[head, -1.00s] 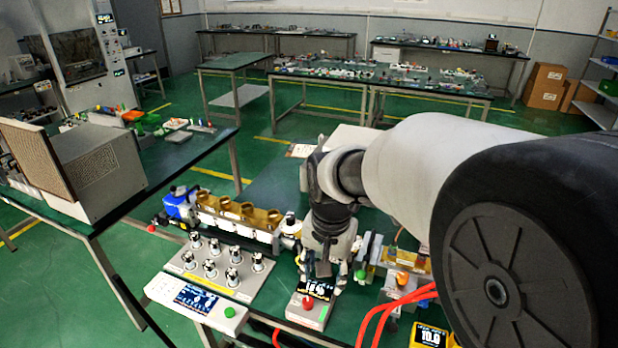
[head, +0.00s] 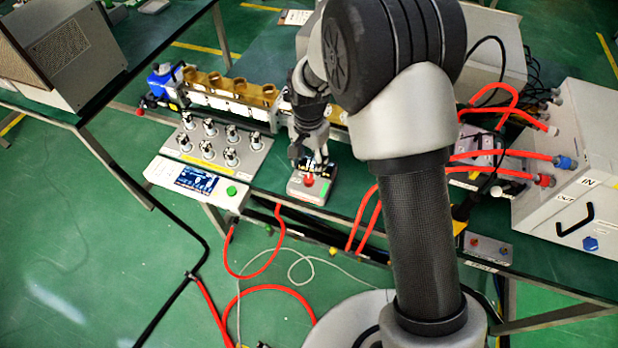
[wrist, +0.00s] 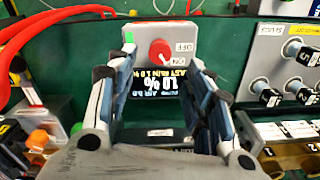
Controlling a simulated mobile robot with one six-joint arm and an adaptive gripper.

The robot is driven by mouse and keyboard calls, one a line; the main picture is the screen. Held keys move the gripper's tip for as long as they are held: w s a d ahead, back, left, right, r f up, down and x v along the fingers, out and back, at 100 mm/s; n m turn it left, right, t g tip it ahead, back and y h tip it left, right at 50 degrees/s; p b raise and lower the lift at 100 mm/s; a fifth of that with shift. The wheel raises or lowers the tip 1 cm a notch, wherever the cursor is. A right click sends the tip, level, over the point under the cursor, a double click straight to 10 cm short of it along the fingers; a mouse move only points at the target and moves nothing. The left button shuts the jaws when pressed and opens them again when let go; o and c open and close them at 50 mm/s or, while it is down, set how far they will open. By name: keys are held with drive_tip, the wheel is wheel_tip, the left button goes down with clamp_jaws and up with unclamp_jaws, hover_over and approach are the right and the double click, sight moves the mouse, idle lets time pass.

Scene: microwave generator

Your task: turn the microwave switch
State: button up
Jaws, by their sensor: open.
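The microwave switch is a small grey box with a red knob (head: 309,182) on the near side of the bench in the head view. In the wrist view the red knob (wrist: 160,52) sits between OFF and ON labels, with its pale pointer towards ON. A dark display (wrist: 158,80) next to it reads 10 %, upside down. My gripper (head: 308,163) points down over the box. In the wrist view its fingers are open and empty on both sides of the display, with the tips near the knob. I cannot tell whether they touch the box.
A panel of several silver knobs (head: 232,152) and a white screen unit (head: 160,172) stand left of the switch. Brass-topped parts (head: 232,85) stand behind. Red hoses (head: 362,222) run to the right, towards a white IN/OUT box (head: 575,150).

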sight(309, 178)
wheel_tip(309, 178, down, 8)
drive_tip(key=shift+r+b, duration=0.25)
drive_tip(key=shift+b, duration=0.65)
drive_tip(key=shift+c, duration=0.2)
drive_tip(key=c, duration=1)
drive_tip(key=shift+n, duration=0.4)
drive_tip(key=n+p, duration=0.1)
drive_tip(key=n, duration=0.4)
drive_tip(key=shift+r+n, duration=0.1)
drive_tip(key=shift+n, duration=0.2)
drive_tip(key=n+p, duration=0.1)
drive_tip(key=n, duration=0.4)
drive_tip(key=shift+n, duration=0.4)
